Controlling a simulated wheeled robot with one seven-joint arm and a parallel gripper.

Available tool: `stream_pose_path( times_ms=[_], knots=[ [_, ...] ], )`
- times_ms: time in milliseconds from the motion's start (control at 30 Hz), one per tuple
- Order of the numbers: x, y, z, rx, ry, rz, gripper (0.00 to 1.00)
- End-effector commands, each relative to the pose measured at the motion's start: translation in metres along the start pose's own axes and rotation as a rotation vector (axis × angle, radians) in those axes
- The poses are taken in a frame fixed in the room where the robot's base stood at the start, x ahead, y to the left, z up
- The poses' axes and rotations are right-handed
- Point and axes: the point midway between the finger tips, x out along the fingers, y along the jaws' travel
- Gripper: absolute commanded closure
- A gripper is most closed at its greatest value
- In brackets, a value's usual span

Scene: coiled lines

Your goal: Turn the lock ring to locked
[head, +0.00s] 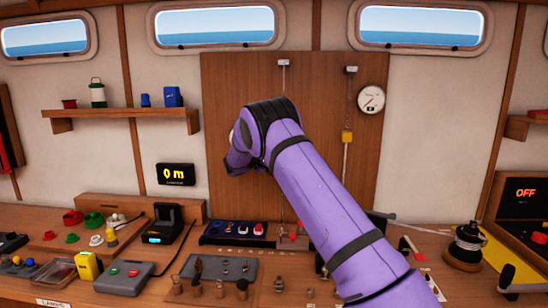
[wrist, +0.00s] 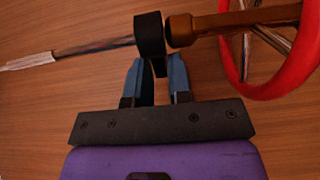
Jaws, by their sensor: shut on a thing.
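In the wrist view, a black ring (wrist: 148,33), which looks like the lock ring, sits around a thin rod (wrist: 95,48) against the wooden panel. Just right of the ring is a brown tapered piece (wrist: 215,27). A black lug runs down from the ring between the blue fingers of my gripper (wrist: 157,72), which is shut on it. No locked or unlocked mark on the ring can be read. In the head view my purple arm covers the ring and the fingertips.
A red wheel-like rim (wrist: 268,92) stands close right of my gripper. In the head view, the wooden panel (head: 228,82) carries a dial (head: 371,99) and hanging cords. The bench below is crowded, with a grey box (head: 124,277) and a black spool (head: 466,247).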

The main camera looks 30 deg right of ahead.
Motion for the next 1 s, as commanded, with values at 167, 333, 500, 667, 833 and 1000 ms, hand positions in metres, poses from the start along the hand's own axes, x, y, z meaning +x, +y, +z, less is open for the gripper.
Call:
stream_pose_path(
  times_ms=[167,333,500,667,833,1000],
  knots=[
    [0.0,0.0,0.0,0.0,0.0,-0.001,0.63],
    [0.0,0.0,0.0,0.0,0.001,-0.001,0.62],
    [-0.003,0.0,0.0,0.0,0.002,-0.001,0.62],
    [-0.02,0.0,-0.001,-0.001,0.004,-0.001,0.62],
    [-0.053,0.0,-0.001,0.0,0.004,-0.001,0.62],
    [-0.083,0.0,-0.001,0.0,0.003,-0.001,0.62]
  ],
)
